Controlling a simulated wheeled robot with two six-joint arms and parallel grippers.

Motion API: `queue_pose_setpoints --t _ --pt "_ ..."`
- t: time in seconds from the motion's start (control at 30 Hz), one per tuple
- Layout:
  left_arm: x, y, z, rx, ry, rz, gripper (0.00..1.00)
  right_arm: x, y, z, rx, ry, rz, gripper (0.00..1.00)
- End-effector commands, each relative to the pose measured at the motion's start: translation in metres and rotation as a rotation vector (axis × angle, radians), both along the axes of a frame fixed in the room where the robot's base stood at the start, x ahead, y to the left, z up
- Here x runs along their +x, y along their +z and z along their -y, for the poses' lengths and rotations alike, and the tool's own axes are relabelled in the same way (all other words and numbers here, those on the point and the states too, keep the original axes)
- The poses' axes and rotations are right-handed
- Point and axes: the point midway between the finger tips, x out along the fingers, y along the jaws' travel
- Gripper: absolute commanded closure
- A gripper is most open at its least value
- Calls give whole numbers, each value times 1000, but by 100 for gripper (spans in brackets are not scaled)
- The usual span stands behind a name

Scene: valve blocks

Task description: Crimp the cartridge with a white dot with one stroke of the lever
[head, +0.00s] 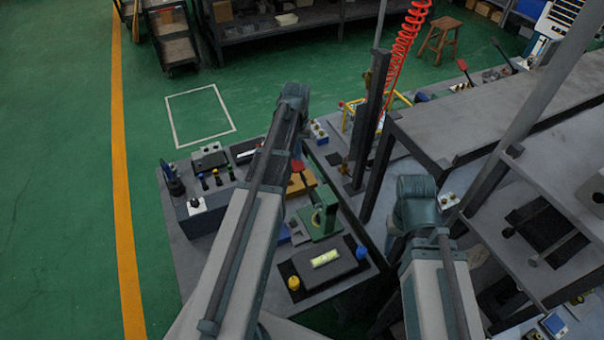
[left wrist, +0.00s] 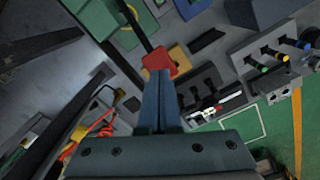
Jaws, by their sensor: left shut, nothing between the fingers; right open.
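A green press (head: 322,218) stands on the workbench beyond the grey block with the level. Its dark lever (left wrist: 134,24) ends in a red knob (left wrist: 160,62), also visible in the head view (head: 297,165). My left gripper (left wrist: 158,73) is shut and empty, its blue fingertips right at the red knob. I cannot tell whether they touch it. In the head view, my left arm hides part of the bench. My right arm's wrist shows at the right, but its fingers are hidden. I cannot make out a cartridge with a white dot.
A yellow block (left wrist: 181,60) lies beside the knob. A grey box with yellow, green and blue capped pegs (left wrist: 267,68) stands at the bench's left. A grey block (head: 324,262) carries a level. A raised grey shelf (head: 490,110) stands at the right.

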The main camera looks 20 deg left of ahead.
Motion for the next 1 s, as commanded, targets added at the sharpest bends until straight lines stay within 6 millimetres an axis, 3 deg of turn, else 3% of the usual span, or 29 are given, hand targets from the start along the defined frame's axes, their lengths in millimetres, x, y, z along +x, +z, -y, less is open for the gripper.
queue_pose_setpoints --t 1.0 --pt "10 -29 -10 0 0 1 100 0 -29 0 0 0 0 48"
